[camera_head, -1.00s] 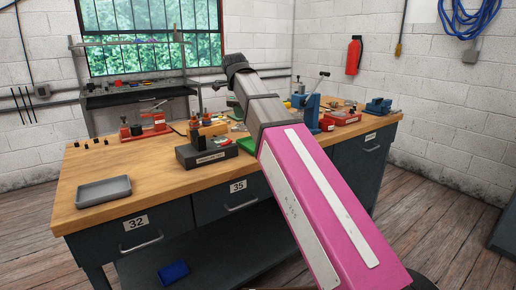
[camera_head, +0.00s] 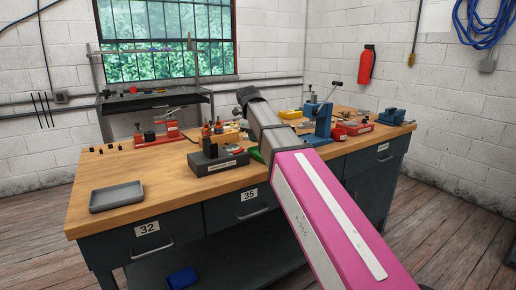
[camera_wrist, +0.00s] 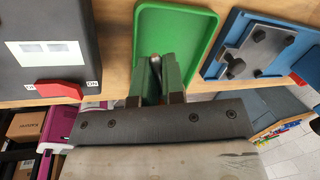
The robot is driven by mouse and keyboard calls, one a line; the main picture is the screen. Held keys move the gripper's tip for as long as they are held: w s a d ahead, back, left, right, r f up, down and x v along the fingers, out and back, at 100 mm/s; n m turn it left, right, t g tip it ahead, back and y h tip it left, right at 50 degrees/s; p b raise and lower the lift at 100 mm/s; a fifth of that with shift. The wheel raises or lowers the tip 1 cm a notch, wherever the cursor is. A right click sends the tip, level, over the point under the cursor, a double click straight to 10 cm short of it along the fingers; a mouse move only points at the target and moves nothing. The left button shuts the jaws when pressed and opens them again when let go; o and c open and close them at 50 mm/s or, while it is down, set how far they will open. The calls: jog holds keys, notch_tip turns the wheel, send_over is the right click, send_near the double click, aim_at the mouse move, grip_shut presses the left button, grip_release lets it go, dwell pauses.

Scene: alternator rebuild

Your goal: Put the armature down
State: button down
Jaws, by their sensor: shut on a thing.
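In the wrist view my gripper (camera_wrist: 158,66) points at a green tray (camera_wrist: 206,22) on the bench. Its two fingers are close together around a small, rounded metallic end, which I take to be part of the armature (camera_wrist: 155,62). Most of that part is hidden by the fingers, and I cannot tell whether it touches the tray. The visible tray floor is otherwise empty. In the head view my arm hides the gripper and the held part; only a sliver of the green tray (camera_head: 255,154) shows beside the arm.
A black box (camera_wrist: 45,20) with a red switch stands left of the green tray, and a blue fixture (camera_wrist: 228,40) stands right. The wooden bench (camera_head: 165,185) also carries a grey tray (camera_head: 117,196), a red fixture (camera_head: 158,138) and a blue press (camera_head: 322,120). Bench space around the grey tray is clear.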

jog(key=shift+w+d+f, duration=0.6)
jog(key=shift+w, duration=0.1)
jog(key=shift+f, duration=1.95)
jog(key=shift+f, duration=0.1)
jog(key=c, duration=1.5)
grip_release()
jog(key=v, duration=1.2)
